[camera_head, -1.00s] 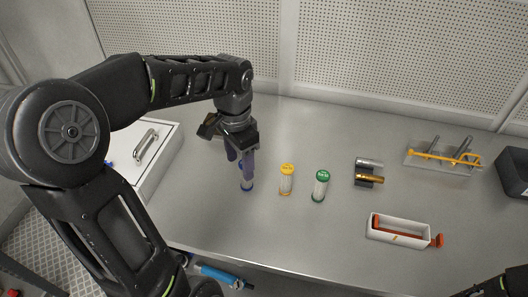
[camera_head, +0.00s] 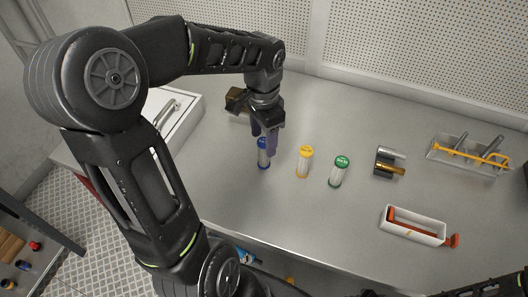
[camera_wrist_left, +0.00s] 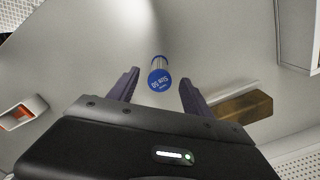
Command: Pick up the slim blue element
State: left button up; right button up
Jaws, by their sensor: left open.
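The slim blue element (camera_head: 263,157) is a clear upright cartridge with a blue cap, standing on the grey bench at the left of a row of cartridges. In the left wrist view its round blue cap (camera_wrist_left: 159,80) lies beyond my fingertips, between the lines of the two fingers. My left gripper (camera_head: 271,146) points down at the element, just behind it and slightly to the right. It is open and empty, with a finger on each side in the left wrist view (camera_wrist_left: 158,85). I cannot tell whether a finger touches the element. My right gripper is not in view.
A yellow-capped cartridge (camera_head: 304,162) and a green-capped one (camera_head: 339,171) stand to the right. A white box (camera_head: 178,125) stands left.

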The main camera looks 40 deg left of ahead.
aim_at(264, 150)
pick_arm(q)
notch_tip(264, 150, down, 5)
jog(key=shift+f+p, duration=0.15)
jog(key=shift+p, duration=0.4)
jog(key=shift+c, duration=0.4)
grip_shut()
dwell(0.5)
